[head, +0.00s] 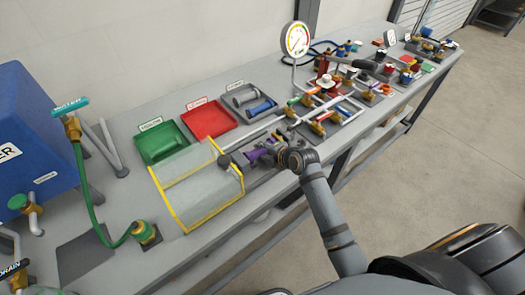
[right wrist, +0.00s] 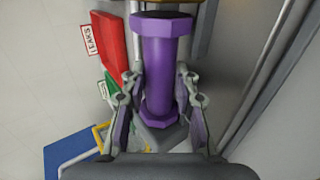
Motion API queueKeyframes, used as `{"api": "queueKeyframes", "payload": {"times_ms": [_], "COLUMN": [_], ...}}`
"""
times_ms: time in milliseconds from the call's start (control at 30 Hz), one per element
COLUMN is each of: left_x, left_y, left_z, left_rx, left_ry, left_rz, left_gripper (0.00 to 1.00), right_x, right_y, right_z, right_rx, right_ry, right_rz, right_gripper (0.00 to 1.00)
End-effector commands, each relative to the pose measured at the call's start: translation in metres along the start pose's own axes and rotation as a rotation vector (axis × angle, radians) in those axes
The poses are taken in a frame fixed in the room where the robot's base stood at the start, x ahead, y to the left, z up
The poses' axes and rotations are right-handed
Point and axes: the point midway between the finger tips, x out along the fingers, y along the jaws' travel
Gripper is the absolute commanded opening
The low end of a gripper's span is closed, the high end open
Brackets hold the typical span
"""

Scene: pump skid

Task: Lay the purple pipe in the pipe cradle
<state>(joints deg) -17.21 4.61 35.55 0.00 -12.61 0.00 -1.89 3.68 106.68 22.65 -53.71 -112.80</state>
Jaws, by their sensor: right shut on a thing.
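The purple pipe (head: 257,154) is a short spool with a wide flange at each end. In the right wrist view the purple pipe (right wrist: 158,62) runs away from the camera between both fingers. My right gripper (head: 272,153) is shut on it, over the bench near the clear guard; the right wrist view shows the fingers (right wrist: 160,85) on either side of the pipe. My left gripper is not in view.
A clear guard with yellow edges (head: 187,217) stands just left of the pipe. A green tray (head: 161,139) and a red tray (head: 208,117) lie behind it. A gauge (head: 297,39) and crowded pipework stand to the right. The bench's front edge is close.

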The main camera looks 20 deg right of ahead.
Motion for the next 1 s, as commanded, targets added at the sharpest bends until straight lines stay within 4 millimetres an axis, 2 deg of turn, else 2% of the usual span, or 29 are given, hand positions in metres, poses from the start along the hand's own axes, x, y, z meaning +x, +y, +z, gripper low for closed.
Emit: {"api": "queueKeyframes", "payload": {"times_ms": [67, 100, 267, 667, 767, 1000], "left_x": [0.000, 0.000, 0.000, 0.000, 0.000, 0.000], "left_y": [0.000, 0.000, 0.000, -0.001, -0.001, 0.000], "left_z": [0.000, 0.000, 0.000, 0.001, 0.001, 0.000], "left_rx": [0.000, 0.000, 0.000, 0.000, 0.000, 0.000], "left_ry": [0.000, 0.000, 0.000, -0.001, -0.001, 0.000], "left_rz": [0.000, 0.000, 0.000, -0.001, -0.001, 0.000], "left_gripper": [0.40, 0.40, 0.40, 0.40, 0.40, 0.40], "right_x": [0.000, 0.001, 0.001, -0.002, -0.014, -0.057], "right_y": [-0.002, -0.002, -0.003, -0.004, -0.004, -0.003], "right_z": [0.000, 0.000, 0.000, 0.000, 0.001, 0.000], "right_rx": [0.001, 0.001, 0.001, 0.000, -0.001, -0.004], "right_ry": [0.001, 0.001, 0.002, 0.001, -0.001, 0.000], "right_rz": [-0.005, -0.005, -0.007, -0.010, -0.007, -0.008], "right_gripper": [0.00, 0.34, 0.55, 0.56, 0.56, 0.56]}}
